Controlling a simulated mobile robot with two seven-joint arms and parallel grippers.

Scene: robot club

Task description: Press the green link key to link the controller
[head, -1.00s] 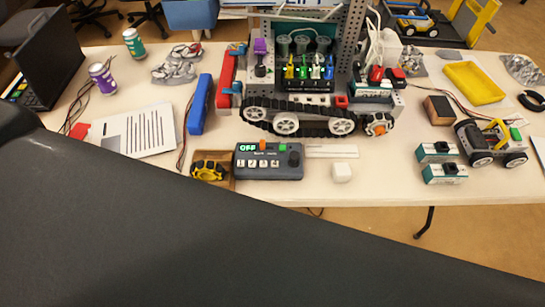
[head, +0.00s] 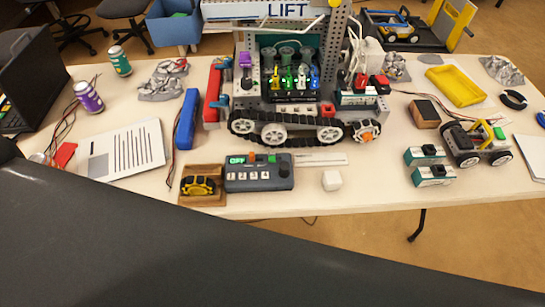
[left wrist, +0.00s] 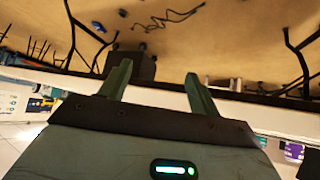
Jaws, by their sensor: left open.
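The controller (head: 259,178) is a dark grey box near the table's front edge, with a small green-lit display (head: 237,160) that seems to read OFF. My right gripper is in neither view.
A tracked robot (head: 288,128) stands behind the controller. A blue bar (head: 186,119) lies further left. My dark arm link crosses the lower picture.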

